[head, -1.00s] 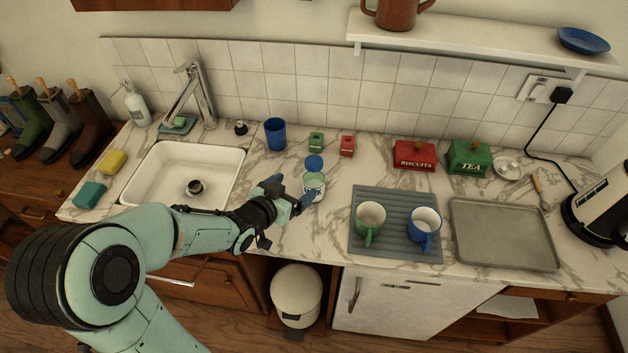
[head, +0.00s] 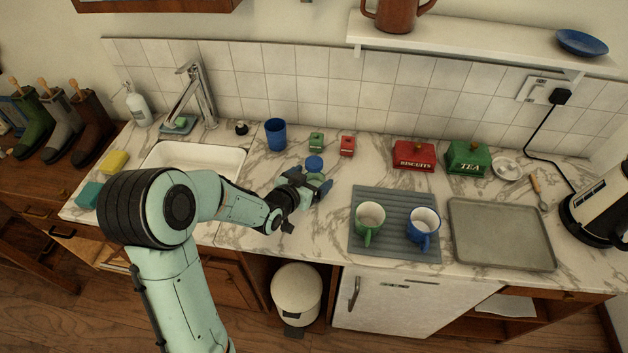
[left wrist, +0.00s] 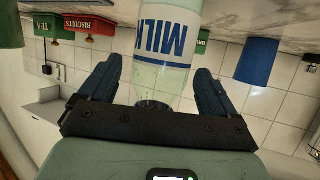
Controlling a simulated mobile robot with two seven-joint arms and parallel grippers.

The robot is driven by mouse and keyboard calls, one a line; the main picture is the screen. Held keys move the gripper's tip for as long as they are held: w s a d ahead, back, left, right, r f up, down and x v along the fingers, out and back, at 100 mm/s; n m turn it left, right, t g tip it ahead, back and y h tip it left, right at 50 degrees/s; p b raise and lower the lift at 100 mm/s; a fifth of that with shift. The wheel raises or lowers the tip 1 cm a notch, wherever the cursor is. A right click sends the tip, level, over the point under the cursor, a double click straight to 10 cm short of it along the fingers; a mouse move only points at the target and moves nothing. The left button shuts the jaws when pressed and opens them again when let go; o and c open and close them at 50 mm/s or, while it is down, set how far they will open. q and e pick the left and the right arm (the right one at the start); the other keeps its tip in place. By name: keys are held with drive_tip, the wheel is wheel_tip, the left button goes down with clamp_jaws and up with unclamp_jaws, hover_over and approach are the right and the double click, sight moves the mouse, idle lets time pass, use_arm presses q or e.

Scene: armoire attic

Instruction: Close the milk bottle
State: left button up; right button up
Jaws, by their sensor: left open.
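The milk bottle (left wrist: 160,45) is clear with a white label and blue MILK lettering. It stands on the counter, and the left wrist view shows it upside down. In the head view my left gripper (head: 318,184) hides most of the bottle. My left gripper is open, with its two dark blue fingers (left wrist: 158,88) on either side of the bottle; gaps show between bottle and fingers. A round blue lid (head: 314,163) lies on the counter just behind the bottle and gripper. My right gripper is not in view.
A blue cup (head: 275,134) and small green (head: 316,142) and red (head: 347,145) items stand behind. A grey mat (head: 392,247) with two mugs lies to the right, beside a tray (head: 500,235). The sink (head: 225,158) is left, partly behind my arm.

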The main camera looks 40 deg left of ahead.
use_arm(q)
drive_tip(key=shift+x, duration=1)
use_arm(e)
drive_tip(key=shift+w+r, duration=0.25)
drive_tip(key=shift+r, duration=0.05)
use_arm(q)
drive_tip(key=shift+r, duration=0.1)
drive_tip(key=c, duration=1.4)
drive_tip(key=shift+o, duration=0.2)
wheel_tip(320, 180, up, 14)
drive_tip(key=shift+f+p, duration=0.1)
drive_tip(key=shift+p, duration=0.55)
wheel_tip(320, 180, up, 6)
drive_tip(key=p, duration=0.1)
drive_tip(key=shift+p, duration=0.35)
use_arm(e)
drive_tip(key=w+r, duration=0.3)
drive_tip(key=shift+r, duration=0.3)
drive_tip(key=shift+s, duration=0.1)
